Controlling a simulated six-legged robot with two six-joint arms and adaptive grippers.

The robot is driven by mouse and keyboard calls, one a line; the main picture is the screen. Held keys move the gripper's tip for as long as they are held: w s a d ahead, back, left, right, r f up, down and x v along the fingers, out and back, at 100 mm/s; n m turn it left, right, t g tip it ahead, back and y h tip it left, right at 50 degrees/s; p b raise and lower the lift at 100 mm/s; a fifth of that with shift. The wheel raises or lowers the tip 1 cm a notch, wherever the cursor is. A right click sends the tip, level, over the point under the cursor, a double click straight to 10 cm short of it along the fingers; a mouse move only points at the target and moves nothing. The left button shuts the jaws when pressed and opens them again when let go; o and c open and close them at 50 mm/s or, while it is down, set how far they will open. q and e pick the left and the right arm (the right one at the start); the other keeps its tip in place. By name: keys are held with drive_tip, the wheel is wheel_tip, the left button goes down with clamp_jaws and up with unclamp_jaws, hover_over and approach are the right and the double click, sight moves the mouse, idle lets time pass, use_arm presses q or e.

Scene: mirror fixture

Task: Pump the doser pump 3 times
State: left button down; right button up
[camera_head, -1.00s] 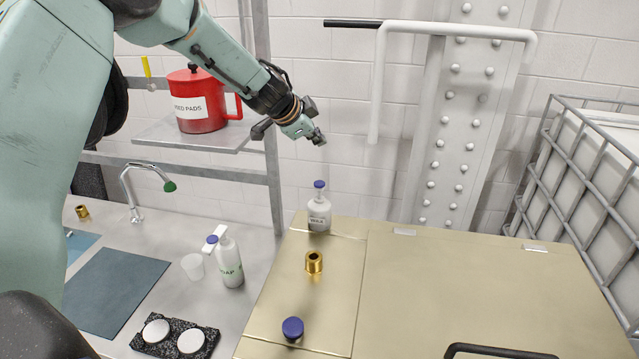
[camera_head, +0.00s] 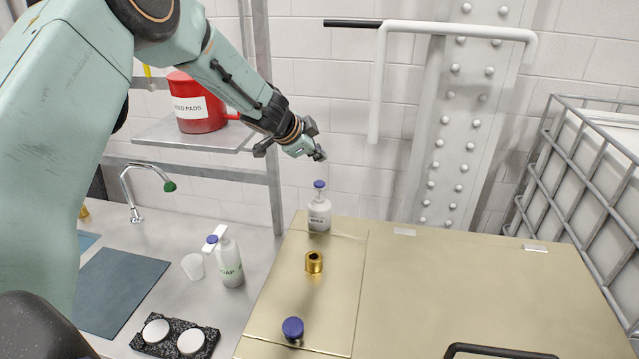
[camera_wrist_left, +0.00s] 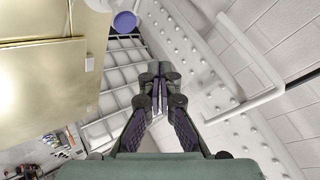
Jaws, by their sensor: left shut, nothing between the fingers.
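A small white bottle with a blue pump top (camera_head: 319,210) stands upright at the back left corner of the brass-coloured worktop; its label is too small to read surely. My left gripper (camera_head: 318,154) is shut and empty, just above the blue top with a small gap. In the left wrist view the shut fingers (camera_wrist_left: 157,75) point upward in the picture. A round blue cap (camera_wrist_left: 125,22) shows beyond and left of them; I cannot tell whether it is the pump top. My right gripper is not in view.
A soap bottle (camera_head: 230,265) and a cup (camera_head: 193,266) stand on the sink counter. A brass fitting (camera_head: 314,262) and a blue knob (camera_head: 293,328) are on the worktop. A shelf with a red jug (camera_head: 196,103) is left of my gripper. A white pipe handle (camera_head: 374,100) hangs to its right.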

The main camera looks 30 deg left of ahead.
sight(318, 184)
use_arm(q)
wheel_tip(318, 184, down, 2)
drive_tip(key=shift+f, duration=0.1)
drive_tip(key=shift+f+b, duration=1.2)
drive_tip(key=shift+f, duration=0.1)
drive_tip(key=shift+r, duration=0.1)
drive_tip(key=shift+f, duration=0.2)
idle(0.3)
drive_tip(key=shift+f, duration=0.25)
